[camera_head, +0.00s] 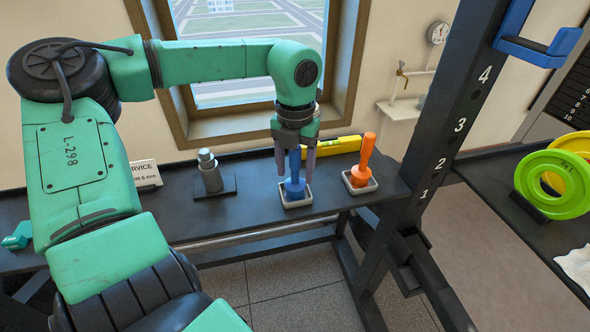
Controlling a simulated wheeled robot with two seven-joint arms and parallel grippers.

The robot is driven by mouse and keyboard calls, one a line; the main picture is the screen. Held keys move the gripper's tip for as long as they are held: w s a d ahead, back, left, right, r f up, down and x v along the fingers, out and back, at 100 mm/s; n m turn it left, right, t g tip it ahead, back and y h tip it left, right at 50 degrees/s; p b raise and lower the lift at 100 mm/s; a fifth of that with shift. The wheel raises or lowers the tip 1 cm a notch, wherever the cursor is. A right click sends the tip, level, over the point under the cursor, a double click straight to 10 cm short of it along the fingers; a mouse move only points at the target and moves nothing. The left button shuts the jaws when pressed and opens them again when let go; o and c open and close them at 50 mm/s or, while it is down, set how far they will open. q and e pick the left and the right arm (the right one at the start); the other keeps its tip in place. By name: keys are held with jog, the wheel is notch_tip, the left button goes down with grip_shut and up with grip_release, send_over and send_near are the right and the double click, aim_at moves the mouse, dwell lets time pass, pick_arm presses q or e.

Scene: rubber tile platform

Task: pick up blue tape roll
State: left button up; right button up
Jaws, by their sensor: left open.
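A blue piece (295,188) with an upright handle and a wider round base stands in a small white-rimmed tray (297,203) on the dark bench. It looks more like a handled tool than a plain tape roll. My left gripper (295,172) points down over it, open, with one finger on each side of the blue handle. I cannot tell whether the fingers touch it. The gripper hides the top of the handle. My right gripper is out of view.
An orange handled piece (362,160) stands in a similar tray close on the right. A yellow level (337,146) lies behind. A grey metal cylinder (210,172) on a black base stands left. A numbered black post (450,130) rises to the right.

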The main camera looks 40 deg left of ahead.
pick_arm(q)
grip_shut()
jog(key=shift+r, duration=0.1)
dwell(1.2)
